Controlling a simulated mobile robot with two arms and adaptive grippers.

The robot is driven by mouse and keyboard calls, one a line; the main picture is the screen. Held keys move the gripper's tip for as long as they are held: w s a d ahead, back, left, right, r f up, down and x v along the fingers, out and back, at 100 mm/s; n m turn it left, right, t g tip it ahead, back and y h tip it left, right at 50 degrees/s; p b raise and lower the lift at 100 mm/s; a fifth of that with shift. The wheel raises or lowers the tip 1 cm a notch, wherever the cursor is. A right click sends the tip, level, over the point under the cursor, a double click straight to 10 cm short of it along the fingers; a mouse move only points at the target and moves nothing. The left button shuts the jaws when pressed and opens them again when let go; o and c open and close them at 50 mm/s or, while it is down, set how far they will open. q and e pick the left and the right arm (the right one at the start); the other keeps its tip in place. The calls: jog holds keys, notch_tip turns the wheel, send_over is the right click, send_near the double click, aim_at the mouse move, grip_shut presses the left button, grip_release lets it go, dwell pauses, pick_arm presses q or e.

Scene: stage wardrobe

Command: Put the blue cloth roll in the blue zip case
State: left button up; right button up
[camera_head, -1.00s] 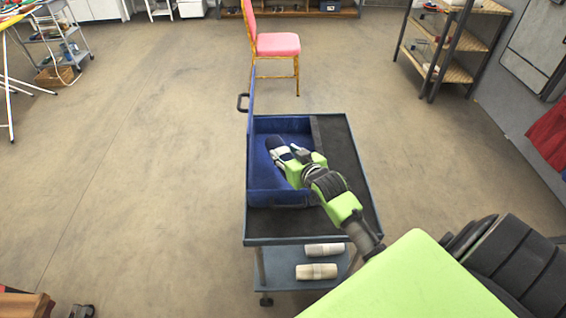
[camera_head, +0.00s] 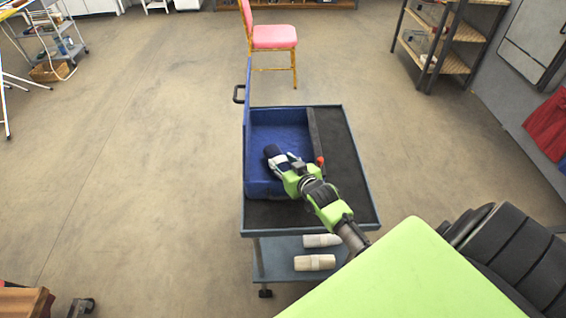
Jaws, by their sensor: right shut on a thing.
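The blue zip case (camera_head: 283,122) lies open on the top of a cart, its lid standing upright on the left side with a black handle. My right gripper (camera_head: 280,160) is over the case's near half, shut on a dark blue roll, the blue cloth roll (camera_head: 271,151). The roll's far end sticks out beyond the fingers; the rest is hidden by the gripper. I cannot tell whether the roll touches the case floor. My left gripper is not in view.
The cart (camera_head: 352,180) has a dark top, bare to the right of the case. Two pale rolls (camera_head: 315,262) lie on its lower shelf. A small red item (camera_head: 320,160) shows beside my right gripper. A pink chair (camera_head: 273,37) stands behind; open floor lies left.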

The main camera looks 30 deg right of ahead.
jog(key=shift+s+a+f, duration=0.15)
jog(key=shift+s+f, duration=0.1)
jog(key=shift+f, duration=0.35)
jog(key=o, duration=1.1)
jog(key=shift+f, duration=0.1)
jog(key=shift+o, duration=0.2)
jog(key=shift+s+f, duration=0.1)
jog(key=shift+f, duration=0.05)
jog(key=shift+a, duration=0.1)
jog(key=shift+r, duration=0.25)
jog(key=r+v, duration=0.1)
jog(key=v, duration=1.1)
jog(key=shift+w+d+r, duration=0.25)
jog(key=shift+w, duration=0.1)
